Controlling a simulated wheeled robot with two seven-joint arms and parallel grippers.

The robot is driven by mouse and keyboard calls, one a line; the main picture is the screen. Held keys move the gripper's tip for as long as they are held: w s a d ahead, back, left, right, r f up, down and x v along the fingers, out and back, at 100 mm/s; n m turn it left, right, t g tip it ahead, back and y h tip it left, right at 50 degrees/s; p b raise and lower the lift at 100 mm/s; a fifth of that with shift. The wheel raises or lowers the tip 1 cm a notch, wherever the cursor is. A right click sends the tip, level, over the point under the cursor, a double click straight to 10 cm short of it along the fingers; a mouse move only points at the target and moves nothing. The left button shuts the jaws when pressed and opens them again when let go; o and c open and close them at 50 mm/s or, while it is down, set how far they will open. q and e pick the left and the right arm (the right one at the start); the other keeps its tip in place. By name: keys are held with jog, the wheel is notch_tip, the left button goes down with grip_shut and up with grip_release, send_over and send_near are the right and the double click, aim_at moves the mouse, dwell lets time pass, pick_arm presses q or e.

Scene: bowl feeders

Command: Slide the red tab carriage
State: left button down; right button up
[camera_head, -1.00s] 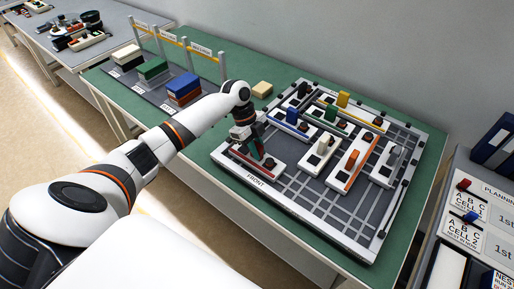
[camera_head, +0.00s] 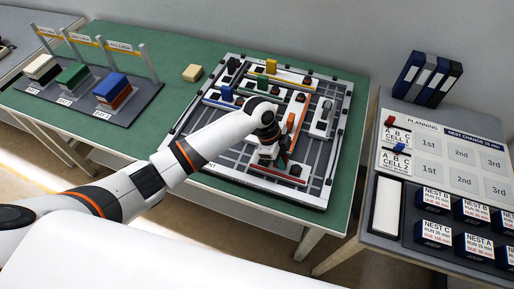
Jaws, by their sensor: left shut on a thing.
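The red tab carriage (camera_head: 291,178) is a white block with a red edge, near the front right of the grey-railed board (camera_head: 320,194). My left gripper (camera_head: 284,160) comes down on it from above and is shut on its tab, which the gripper mostly hides. The orange-edged carriage (camera_head: 290,122) lies just behind my gripper. My right gripper is not in view.
The grey-tab carriage (camera_head: 326,112) is right of the orange one. A block rack (camera_head: 140,100) is left, and a planning board (camera_head: 440,150) is right.

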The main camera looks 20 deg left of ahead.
aim_at(297, 168)
pick_arm(q)
jog(key=shift+s+d, duration=0.2)
jog(key=shift+d, duration=1.7)
jog(key=c, duration=1.3)
grip_release()
jog(key=shift+d, duration=0.2)
jog(key=shift+a, duration=0.1)
jog(key=shift+w+a+r, duration=0.1)
jog(key=shift+a+r, duration=0.05)
jog(key=shift+r, duration=0.2)
jog(key=b+v, duration=0.1)
jog(key=v, duration=1)
jog(key=shift+r+b, duration=0.1)
jog(key=shift+b, duration=0.25)
